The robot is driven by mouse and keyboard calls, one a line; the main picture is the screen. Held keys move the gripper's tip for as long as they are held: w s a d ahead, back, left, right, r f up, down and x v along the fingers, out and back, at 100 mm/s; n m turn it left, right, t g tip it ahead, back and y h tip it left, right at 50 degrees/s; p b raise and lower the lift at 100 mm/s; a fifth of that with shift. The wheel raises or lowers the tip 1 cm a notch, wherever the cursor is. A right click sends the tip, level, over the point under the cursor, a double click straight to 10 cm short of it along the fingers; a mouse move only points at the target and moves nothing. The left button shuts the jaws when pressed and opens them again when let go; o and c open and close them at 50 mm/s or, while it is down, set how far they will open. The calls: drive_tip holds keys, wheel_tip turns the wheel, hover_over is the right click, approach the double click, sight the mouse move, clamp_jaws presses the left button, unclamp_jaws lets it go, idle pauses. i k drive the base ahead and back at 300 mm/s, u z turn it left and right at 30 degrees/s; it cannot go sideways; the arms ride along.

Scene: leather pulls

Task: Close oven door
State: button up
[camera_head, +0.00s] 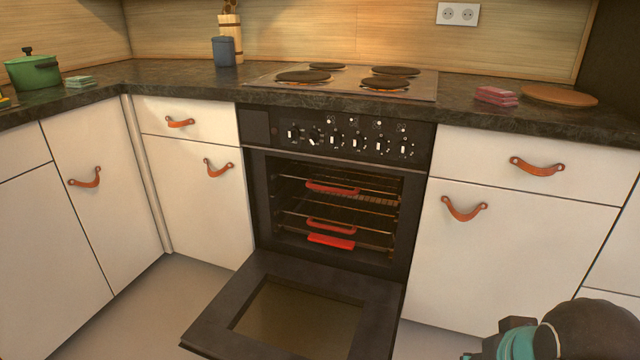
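The oven (262,215) is black and built in below the counter. Its door (222,302) hangs fully open, folded down toward the floor, with its window facing up. Wire racks (375,240) with red grips show inside the lit cavity. A row of knobs (337,139) sits above the opening. The door's near edge lies close to the bottom of the picture. Part of my arm, dark with a teal band, shows at the bottom right, to the right of the door and apart from it. My gripper's fingers are not visible.
White cabinets with orange leather pulls (465,209) flank the oven. The dark counter (460,95) carries a hob (340,82), a green pot (34,71), a blue jar (224,51), pink sponges (496,96) and a round board (559,96). Bare floor (130,310) lies left of the door.

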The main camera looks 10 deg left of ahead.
sight(211, 337)
drive_tip(key=u, duration=0.4)
drive_tip(key=k, duration=0.9)
drive_tip(key=z, duration=0.5)
drive_tip(key=i, duration=1.6)
drive_tip(key=u, duration=0.8)
